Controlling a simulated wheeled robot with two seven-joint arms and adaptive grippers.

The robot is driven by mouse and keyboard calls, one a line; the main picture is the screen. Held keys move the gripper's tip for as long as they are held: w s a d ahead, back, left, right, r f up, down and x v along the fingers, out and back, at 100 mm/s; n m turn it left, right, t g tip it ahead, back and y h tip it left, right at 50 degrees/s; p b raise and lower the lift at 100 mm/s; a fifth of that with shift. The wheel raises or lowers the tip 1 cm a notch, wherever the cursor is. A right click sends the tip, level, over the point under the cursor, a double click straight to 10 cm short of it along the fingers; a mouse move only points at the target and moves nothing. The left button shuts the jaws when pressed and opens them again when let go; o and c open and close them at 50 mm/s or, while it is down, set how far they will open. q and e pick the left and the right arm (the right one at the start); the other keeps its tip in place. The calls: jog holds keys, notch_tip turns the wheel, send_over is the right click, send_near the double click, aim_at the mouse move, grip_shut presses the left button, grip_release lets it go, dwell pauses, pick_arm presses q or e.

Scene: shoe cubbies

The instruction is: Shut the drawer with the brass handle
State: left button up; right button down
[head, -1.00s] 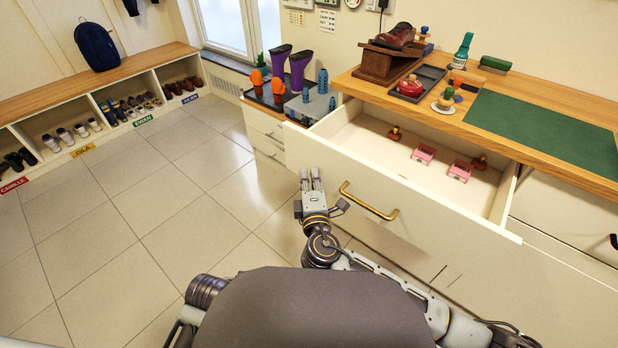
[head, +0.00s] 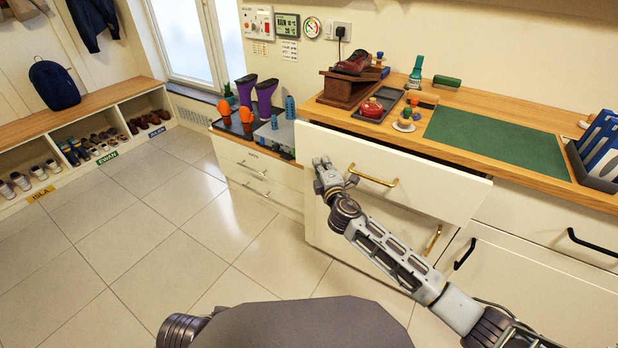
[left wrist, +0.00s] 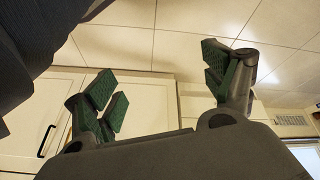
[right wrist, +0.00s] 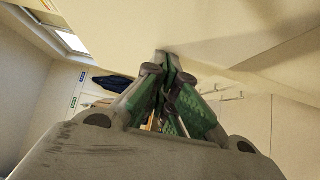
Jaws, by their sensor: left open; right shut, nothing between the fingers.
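The drawer (head: 420,187) with the brass handle (head: 372,178) is the wide cream top drawer under the wooden counter. Its front stands slightly out from the cabinet, with a narrow dark gap along its top toward the right. Its inside is hidden. My right gripper (head: 325,168) is shut and empty at the drawer front, left of the handle. In the right wrist view its closed fingertips (right wrist: 168,62) are at a pale surface; I cannot tell whether they press on it. My left gripper (left wrist: 165,88) is open and empty, seen only in the left wrist view.
The counter holds a green mat (head: 495,138), a shoe on a wooden stand (head: 345,90) and a dark tray (head: 378,108). A lower cabinet (head: 262,175) with boots on top stands at left. Another brass handle (head: 433,241) is below the drawer. The tiled floor (head: 150,240) is clear.

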aim_at(332, 160)
jog(key=w+d, duration=0.1)
jog(key=w, duration=0.1)
jog(key=w+d, duration=0.2)
jog(key=shift+w, duration=0.1)
jog(key=shift+w+d, duration=0.15)
pick_arm(q)
jog(key=shift+s+d+f, duration=0.15)
jog(key=shift+s+f, duration=0.1)
jog(key=shift+f, duration=0.45)
pick_arm(e)
jog(key=shift+w+d+r, duration=0.1)
jog(key=shift+d+r, duration=0.1)
jog(key=shift+d, duration=0.05)
pick_arm(q)
jog(key=shift+r, duration=0.1)
